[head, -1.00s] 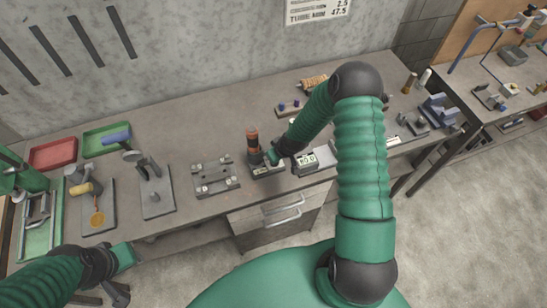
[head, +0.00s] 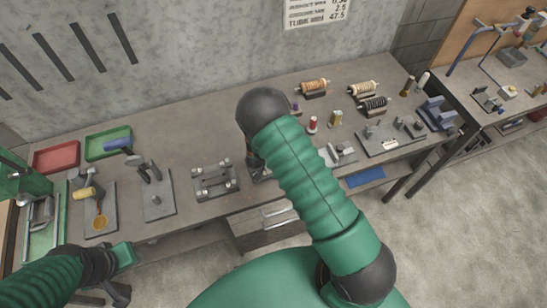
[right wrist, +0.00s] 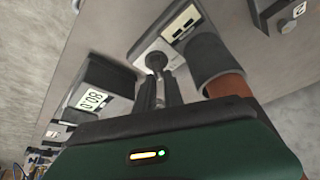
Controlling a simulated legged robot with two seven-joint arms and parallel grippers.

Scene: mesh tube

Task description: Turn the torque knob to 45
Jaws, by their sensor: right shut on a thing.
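In the right wrist view my right gripper (right wrist: 160,78) is shut on a small dark round knob (right wrist: 156,61) on a light grey plate (right wrist: 148,45). Beside it stands an orange-brown driver (right wrist: 229,86) with a dark collar. A dark box (right wrist: 102,78) on the other side has a display (right wrist: 93,98) that seems to read 80.0. Any mark or scale on the knob is too small to read. In the head view my right arm hides the right gripper and the knob. My left gripper (head: 119,292) hangs at the bench's front left, apart from everything; its jaws are unclear.
The bench holds a grey fixture (head: 215,180) left of my right arm, and a red tray (head: 55,156) and a green tray (head: 107,141) further left. Several wire spools, including a copper one (head: 314,87), stand at the back right. A blue bin (head: 365,177) shows below the front edge.

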